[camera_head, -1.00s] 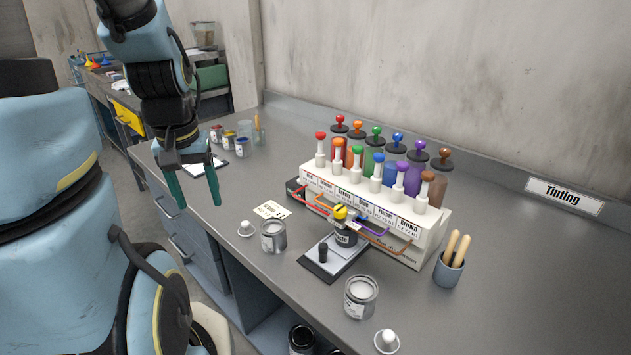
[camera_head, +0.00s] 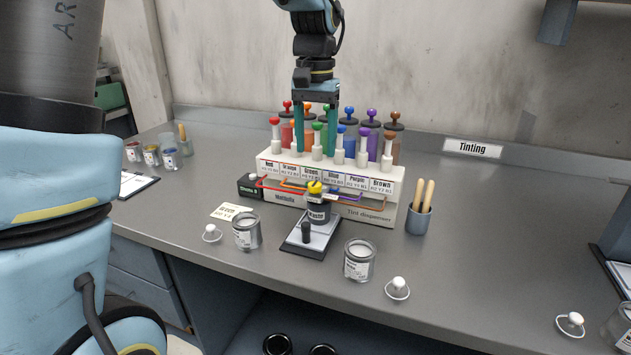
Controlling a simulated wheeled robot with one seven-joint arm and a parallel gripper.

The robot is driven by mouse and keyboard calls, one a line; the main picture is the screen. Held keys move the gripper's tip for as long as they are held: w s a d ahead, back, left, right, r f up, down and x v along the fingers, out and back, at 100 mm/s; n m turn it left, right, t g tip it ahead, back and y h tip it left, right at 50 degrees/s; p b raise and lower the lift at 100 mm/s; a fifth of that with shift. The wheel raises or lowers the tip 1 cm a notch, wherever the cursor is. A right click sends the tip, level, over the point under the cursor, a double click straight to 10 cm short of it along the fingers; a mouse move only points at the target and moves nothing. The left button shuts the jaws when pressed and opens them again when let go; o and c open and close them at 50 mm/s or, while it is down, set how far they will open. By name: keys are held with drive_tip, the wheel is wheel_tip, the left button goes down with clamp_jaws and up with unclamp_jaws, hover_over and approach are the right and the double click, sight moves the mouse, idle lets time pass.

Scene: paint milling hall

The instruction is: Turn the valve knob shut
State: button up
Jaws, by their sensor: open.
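Coloured plungers and bottles crowd the dispenser. A black-and-white stand (camera_head: 305,246), a left open can (camera_head: 246,231), a right open can (camera_head: 359,260) and a cup of wooden sticks (camera_head: 419,215) surround the container.

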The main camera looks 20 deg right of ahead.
sight(315, 184)
wheel_tip(315, 184, down, 8)
drive_tip(key=shift+f+p, duration=0.25)
drive_tip(key=shift+p, duration=0.35)
clamp_jaws()
